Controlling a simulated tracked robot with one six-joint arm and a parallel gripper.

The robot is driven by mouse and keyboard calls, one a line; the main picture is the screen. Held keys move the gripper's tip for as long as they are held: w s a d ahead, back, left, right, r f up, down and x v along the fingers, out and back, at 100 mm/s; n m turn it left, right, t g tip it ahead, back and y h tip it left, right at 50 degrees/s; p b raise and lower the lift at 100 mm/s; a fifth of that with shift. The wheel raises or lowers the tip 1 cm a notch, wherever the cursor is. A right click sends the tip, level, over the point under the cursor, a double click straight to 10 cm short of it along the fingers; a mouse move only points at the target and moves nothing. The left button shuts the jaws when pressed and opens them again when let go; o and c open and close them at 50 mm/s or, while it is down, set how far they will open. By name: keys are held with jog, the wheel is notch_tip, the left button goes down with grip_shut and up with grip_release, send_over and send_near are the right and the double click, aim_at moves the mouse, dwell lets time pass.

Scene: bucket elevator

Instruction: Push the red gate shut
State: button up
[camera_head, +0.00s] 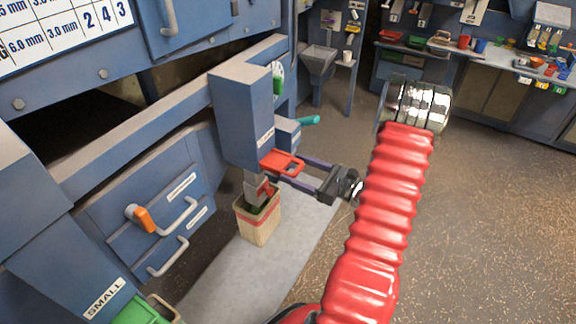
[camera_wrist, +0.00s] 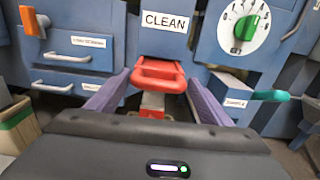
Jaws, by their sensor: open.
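The red gate (camera_head: 280,161) has a loop handle that sticks out from the front of the blue spout housing marked CLEAN. The gate also shows in the wrist view (camera_wrist: 158,77), at the centre under the CLEAN label. My gripper (camera_head: 302,173) is in front of the housing, its two purple fingers pointing at it. In the wrist view the fingers (camera_wrist: 154,94) are spread wide, one on each side of the red handle, with nothing held. I cannot tell whether either finger touches the gate. A smaller red part (camera_head: 264,190) shows below the gate at the metal spout.
A beige bin (camera_head: 258,226) with a red band stands under the spout. A green dial (camera_wrist: 246,27) and a teal handle (camera_wrist: 270,95) are on the right. Drawers with an orange-handled lever (camera_head: 145,218) are on the left. The floor to the right is clear.

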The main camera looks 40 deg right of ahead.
aim_at(288, 164)
jog(key=shift+x, duration=2)
jog(key=shift+d, duration=0.15)
jog(key=c, duration=1.2)
